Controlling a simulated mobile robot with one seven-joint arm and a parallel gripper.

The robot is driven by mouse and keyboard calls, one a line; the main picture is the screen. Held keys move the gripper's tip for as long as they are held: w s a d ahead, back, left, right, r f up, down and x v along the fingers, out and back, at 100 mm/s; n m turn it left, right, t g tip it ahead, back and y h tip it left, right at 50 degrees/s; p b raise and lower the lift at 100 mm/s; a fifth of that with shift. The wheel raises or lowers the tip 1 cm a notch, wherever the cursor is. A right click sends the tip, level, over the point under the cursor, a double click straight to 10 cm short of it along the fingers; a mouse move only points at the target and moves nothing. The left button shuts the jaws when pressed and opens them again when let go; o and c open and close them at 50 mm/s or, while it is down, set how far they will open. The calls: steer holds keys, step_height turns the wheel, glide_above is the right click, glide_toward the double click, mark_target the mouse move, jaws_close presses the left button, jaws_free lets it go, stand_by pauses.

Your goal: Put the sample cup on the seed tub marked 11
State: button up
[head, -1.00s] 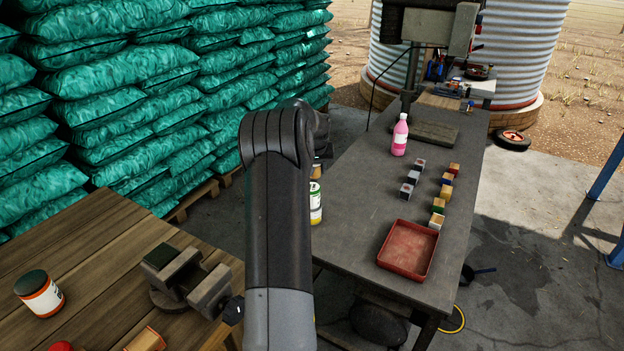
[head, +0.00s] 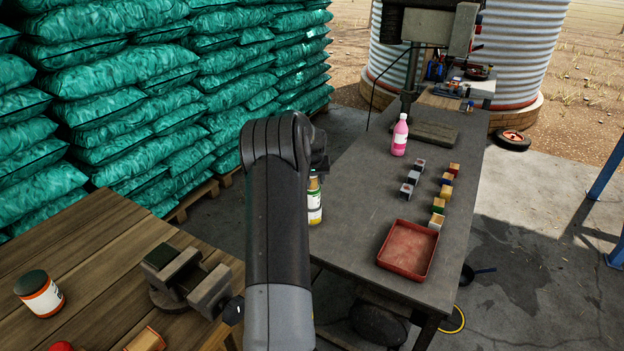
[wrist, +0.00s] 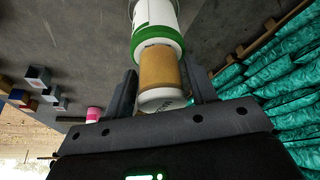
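I cannot tell for certain which thing is the sample cup or the seed tub marked 11; no number is readable. A bottle-like container with a white, green and yellow body (head: 315,214) stands at the left edge of the grey table, partly behind my arm. In the wrist view its white and green body (wrist: 155,28) runs into a tan section (wrist: 158,68) with a white end. My gripper (wrist: 163,78) has a finger on either side of the tan section, seemingly open, with a slim gap at the right finger. In the head view my arm hides the fingers.
Several small blocks or boxes (head: 412,177) stand in two rows on the grey table (head: 360,230), near a pink bottle (head: 400,136) and a red tray (head: 407,250). The wooden table holds an orange-labelled jar (head: 42,298) and a vise (head: 190,280). Green sacks (head: 110,75) are stacked behind.

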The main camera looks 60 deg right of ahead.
steer(key=shift+o, duration=1)
steer(key=shift+r, duration=0.2)
steer(key=v, duration=1.2)
